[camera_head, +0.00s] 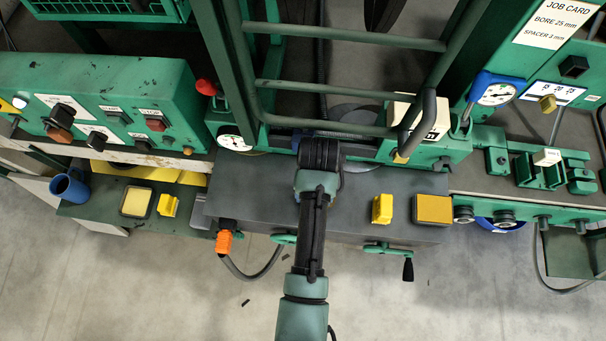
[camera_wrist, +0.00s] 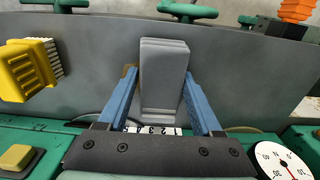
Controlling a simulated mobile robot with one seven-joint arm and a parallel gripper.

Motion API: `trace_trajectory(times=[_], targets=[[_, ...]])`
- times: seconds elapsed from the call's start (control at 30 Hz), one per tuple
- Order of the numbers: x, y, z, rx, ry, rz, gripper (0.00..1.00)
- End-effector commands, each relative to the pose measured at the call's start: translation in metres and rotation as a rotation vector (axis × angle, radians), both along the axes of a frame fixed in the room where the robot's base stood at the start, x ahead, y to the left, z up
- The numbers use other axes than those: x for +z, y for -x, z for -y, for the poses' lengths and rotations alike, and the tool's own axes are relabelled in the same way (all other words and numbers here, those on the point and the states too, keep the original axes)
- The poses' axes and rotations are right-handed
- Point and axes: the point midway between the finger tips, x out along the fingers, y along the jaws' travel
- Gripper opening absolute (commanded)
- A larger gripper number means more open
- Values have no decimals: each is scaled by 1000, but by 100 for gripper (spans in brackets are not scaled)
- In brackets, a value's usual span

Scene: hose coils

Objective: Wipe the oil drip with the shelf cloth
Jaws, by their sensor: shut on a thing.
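My gripper (camera_wrist: 160,82) shows in the wrist view with two blue fingers, shut on a grey layered block that looks like the folded cloth (camera_wrist: 165,58). The cloth is over the dark grey bench top (camera_wrist: 235,75); I cannot tell whether it touches it. A small brownish patch (camera_wrist: 130,71) shows beside the left finger and may be the oil drip; most of it is hidden. In the head view my wrist (camera_head: 320,155) is above the back of the bench top (camera_head: 265,185) and hides the fingers and the cloth.
A yellow brush (camera_head: 382,208) and a yellow pad (camera_head: 434,209) lie at the right of the bench top. The brush also shows in the wrist view (camera_wrist: 30,68). Green frame bars (camera_head: 335,88) rise behind my wrist. An orange connector (camera_head: 224,242) hangs at the front left.

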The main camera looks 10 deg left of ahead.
Motion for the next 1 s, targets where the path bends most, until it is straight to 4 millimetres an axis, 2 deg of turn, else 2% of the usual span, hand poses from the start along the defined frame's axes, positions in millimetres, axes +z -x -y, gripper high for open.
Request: trace_trajectory(times=[0.17,0.73,1.0], targets=[[0,0,6,-1,0,0,22],[-1,0,6,-1,0,0,22],[0,0,28,-4,0,0,22]])
